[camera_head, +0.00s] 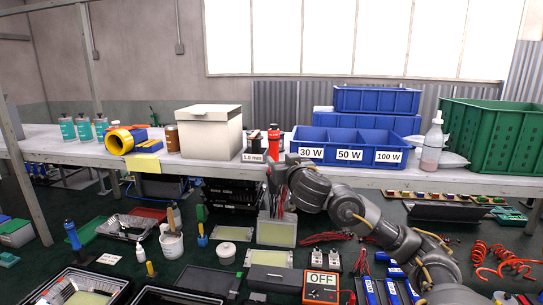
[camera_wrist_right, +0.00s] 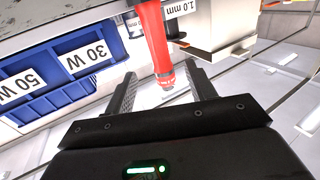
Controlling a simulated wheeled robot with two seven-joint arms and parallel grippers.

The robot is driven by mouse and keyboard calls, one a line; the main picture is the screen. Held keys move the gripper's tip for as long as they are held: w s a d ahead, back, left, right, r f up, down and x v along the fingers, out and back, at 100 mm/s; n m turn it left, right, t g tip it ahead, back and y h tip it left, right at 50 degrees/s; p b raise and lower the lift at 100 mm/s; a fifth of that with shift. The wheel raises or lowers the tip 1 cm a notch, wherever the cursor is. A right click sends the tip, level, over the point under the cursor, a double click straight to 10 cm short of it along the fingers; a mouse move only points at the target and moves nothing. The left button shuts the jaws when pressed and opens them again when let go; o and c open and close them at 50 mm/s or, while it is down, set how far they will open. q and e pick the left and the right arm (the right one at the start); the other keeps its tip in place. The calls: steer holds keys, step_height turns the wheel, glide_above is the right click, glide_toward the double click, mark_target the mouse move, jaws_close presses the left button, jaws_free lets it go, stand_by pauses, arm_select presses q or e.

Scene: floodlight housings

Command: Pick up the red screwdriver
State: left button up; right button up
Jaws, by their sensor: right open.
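The red screwdriver (camera_head: 274,143) stands upright, red with a dark top, near the front edge of the workbench in the head view. In the right wrist view the red screwdriver (camera_wrist_right: 154,35) reaches down from the top edge, its end lying between the finger tips. My right gripper (camera_head: 273,172) is at the bench's front edge, just below the screwdriver in the head view. In the wrist view my right gripper (camera_wrist_right: 161,75) is open, with one finger on each side of the red shape. Contact cannot be made out. My left gripper is not in view.
A light box (camera_head: 209,133) and a dark cylinder (camera_head: 254,146) stand left of the screwdriver. A blue bin labelled 30 W, 50 W and 100 W (camera_head: 349,137) stands to the right. The workbench (camera_head: 440,180) has a front edge close to my gripper. Many tools lie below it.

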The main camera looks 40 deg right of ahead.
mark_target(275, 154)
steer(key=x, duration=0.4)
steer(key=shift+w+d+f, duration=0.1)
steer(key=shift+d+f, duration=0.1)
steer(key=shift+d, duration=0.05)
steer(key=shift+w+d, duration=0.1)
steer(key=shift+w, duration=0.2)
steer(key=p+x, duration=0.1)
steer(key=x, duration=0.3)
steer(key=shift+w+f, duration=0.15)
steer(key=shift+f, duration=0.05)
steer(key=shift+w+d+f+p, duration=0.1)
steer(key=shift+w+d+p, duration=0.1)
steer(key=shift+w+p, duration=0.15)
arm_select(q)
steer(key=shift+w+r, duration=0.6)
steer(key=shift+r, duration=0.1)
arm_select(e)
steer(key=shift+s, duration=0.1)
steer(key=shift+c, duration=1)
steer(key=c, duration=0.9)
